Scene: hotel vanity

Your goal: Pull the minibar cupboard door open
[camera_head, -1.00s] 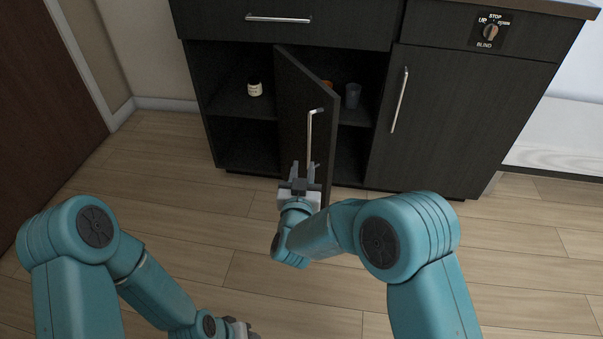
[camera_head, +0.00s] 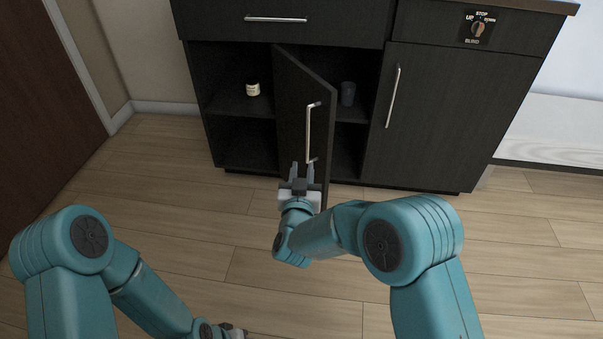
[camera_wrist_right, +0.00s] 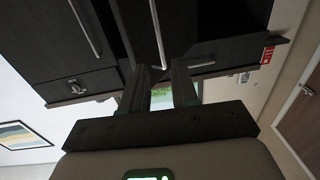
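The dark minibar cupboard door (camera_head: 292,110) stands partly open, swung out from the cabinet, with shelves showing on both sides of it. Its upright silver bar handle (camera_head: 308,135) is on the face toward the left. My right gripper (camera_head: 302,172) is at the handle's lower end, its two fingers apart. In the right wrist view the handle (camera_wrist_right: 157,30) ends near the gap between the fingertips (camera_wrist_right: 165,75); I see no firm grip on it. My left gripper (camera_head: 236,332) is low at the bottom edge, mostly cut off, and its fingers are unclear.
A small white-labelled jar (camera_head: 253,89) and a dark cup (camera_head: 348,93) stand on the cupboard's shelf. A closed right-hand door (camera_head: 440,120) and a drawer (camera_head: 330,30) adjoin. Wooden floor (camera_head: 400,290) before the cabinet is clear.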

